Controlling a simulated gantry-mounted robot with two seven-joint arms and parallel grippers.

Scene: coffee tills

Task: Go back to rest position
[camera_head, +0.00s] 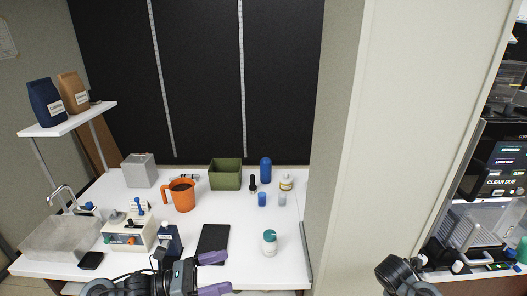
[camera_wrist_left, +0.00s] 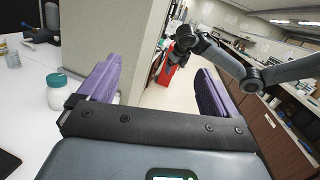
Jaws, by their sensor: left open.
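My left gripper (camera_head: 222,273) is at the bottom of the head view, low at the front edge of the white table. Its two purple fingers are spread apart with nothing between them. In the left wrist view the open fingers (camera_wrist_left: 155,80) frame an empty gap, with the beige pillar and floor beyond. A link of my right arm (camera_head: 402,276) shows at the bottom right of the head view. The right arm also crosses the upper right of the left wrist view (camera_wrist_left: 250,78). Its far end is small there, and its jaws cannot be made out.
A teal-lidded white jar (camera_head: 269,244) and a black pad (camera_head: 213,243) are the closest items to the left gripper. An orange mug (camera_head: 183,198), a green bin (camera_head: 225,178) and small bottles stand farther back. A beige pillar (camera_head: 390,130) separates the table from the coffee machine (camera_head: 500,180).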

